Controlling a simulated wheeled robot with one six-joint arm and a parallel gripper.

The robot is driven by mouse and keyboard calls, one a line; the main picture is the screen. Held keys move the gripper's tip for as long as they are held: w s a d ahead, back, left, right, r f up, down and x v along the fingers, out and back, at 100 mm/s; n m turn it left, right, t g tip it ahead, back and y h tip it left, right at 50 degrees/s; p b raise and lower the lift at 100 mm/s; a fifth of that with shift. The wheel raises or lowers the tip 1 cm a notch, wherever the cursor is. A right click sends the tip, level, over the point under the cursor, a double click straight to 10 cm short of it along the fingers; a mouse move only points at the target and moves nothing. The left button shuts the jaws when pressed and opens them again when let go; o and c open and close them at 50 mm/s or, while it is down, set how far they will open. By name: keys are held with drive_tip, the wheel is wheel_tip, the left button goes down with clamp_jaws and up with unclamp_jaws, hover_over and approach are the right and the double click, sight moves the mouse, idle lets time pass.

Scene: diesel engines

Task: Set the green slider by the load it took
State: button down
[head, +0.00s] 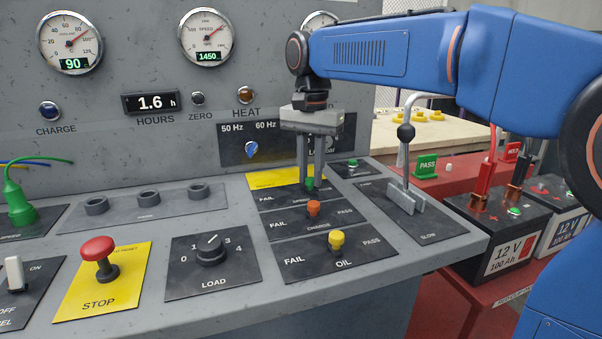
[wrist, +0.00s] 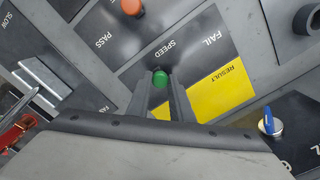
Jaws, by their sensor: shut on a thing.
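The green slider (head: 310,184) is the rear one of three on the panel with the yellow RESULT strip (head: 270,178). It stands about midway along its SPEED row, between FAIL and PASS. My gripper (head: 312,182) reaches straight down and is shut on it. In the wrist view the green knob (wrist: 160,78) shows between the two finger ends. My fingers hide part of the row in the head view. The black LOAD knob (head: 211,250) has a white mark pointing up and slightly right, between the 1 and the 3.
The orange slider (head: 314,208) stands just in front of my fingers, and the yellow OIL slider (head: 336,240) is nearer. A lever (head: 406,150) rises to the right. The red STOP button (head: 98,250) is front left. The speed gauge (head: 207,38) reads 1450.

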sight(312, 178)
drive_tip(key=shift+d, duration=0.15)
drive_tip(key=c, duration=1.6)
unclamp_jaws()
drive_tip(key=shift+d, duration=0.1)
wheel_tip(312, 178, up, 17)
drive_tip(key=shift+r, duration=0.15)
